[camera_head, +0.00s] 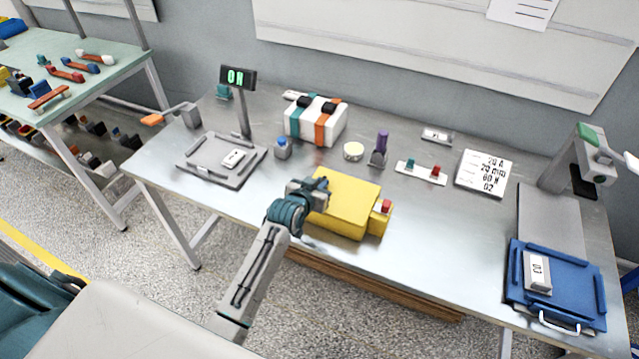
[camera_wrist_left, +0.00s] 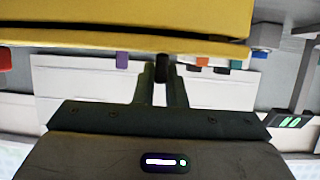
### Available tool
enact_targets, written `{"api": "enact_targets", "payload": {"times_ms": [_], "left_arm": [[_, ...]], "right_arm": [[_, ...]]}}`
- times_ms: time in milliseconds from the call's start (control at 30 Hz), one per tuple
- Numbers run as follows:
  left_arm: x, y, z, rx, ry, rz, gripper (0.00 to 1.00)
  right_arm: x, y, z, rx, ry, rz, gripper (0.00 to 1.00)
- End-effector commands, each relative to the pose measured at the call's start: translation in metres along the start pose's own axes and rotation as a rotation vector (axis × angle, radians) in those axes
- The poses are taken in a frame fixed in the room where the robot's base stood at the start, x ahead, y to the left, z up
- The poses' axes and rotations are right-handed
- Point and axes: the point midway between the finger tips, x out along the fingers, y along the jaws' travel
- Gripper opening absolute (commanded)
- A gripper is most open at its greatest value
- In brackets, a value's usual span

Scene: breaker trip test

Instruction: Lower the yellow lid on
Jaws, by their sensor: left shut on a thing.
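A yellow box (camera_head: 336,222) with a flat yellow lid (camera_head: 345,195) on it stands near the front middle of the metal table. A small yellow block with a red top (camera_head: 387,206) sits at its right end. My left gripper (camera_head: 318,190) is at the lid's left edge. In the left wrist view its fingers (camera_wrist_left: 162,88) are shut on a small black handle (camera_wrist_left: 162,66) by the yellow lid edge (camera_wrist_left: 90,44). A dark narrow seam shows between lid and box (camera_wrist_left: 130,12). Whether the lid is fully seated cannot be told. My right gripper is not in view.
Behind the box stand a white case with orange and teal straps (camera_head: 316,124), a cream disc (camera_head: 353,151) and a purple-handled tool (camera_head: 382,142). A grey tray (camera_head: 190,158) lies left, a blue tray (camera_head: 575,300) far right.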

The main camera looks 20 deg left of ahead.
Motion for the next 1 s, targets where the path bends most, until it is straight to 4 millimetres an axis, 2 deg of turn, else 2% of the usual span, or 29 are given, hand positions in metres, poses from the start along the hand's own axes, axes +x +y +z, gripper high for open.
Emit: {"api": "enact_targets", "payload": {"times_ms": [33, 100, 167, 433, 567, 667, 1000], "left_arm": [[0.000, 0.000, 0.000, 0.000, 0.000, 0.000, 0.12], [0.000, 0.000, 0.000, 0.000, 0.000, 0.000, 0.26], [0.000, 0.000, 0.000, 0.000, 0.000, 0.000, 0.36], [0.000, 0.000, 0.000, 0.000, -0.001, 0.000, 0.36], [-0.007, 0.000, 0.002, 0.000, -0.001, 0.000, 0.36], [-0.019, 0.000, 0.002, 0.000, 0.000, 0.000, 0.36], [-0.081, 0.000, 0.003, 0.001, 0.000, 0.000, 0.36]], "right_arm": [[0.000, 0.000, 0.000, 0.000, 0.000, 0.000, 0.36], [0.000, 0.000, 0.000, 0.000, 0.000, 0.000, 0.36], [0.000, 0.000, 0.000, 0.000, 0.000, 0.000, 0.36], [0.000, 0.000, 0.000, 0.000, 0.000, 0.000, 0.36], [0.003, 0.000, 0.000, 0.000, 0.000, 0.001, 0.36], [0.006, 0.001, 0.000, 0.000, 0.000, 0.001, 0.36], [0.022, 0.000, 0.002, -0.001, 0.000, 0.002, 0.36]]}}
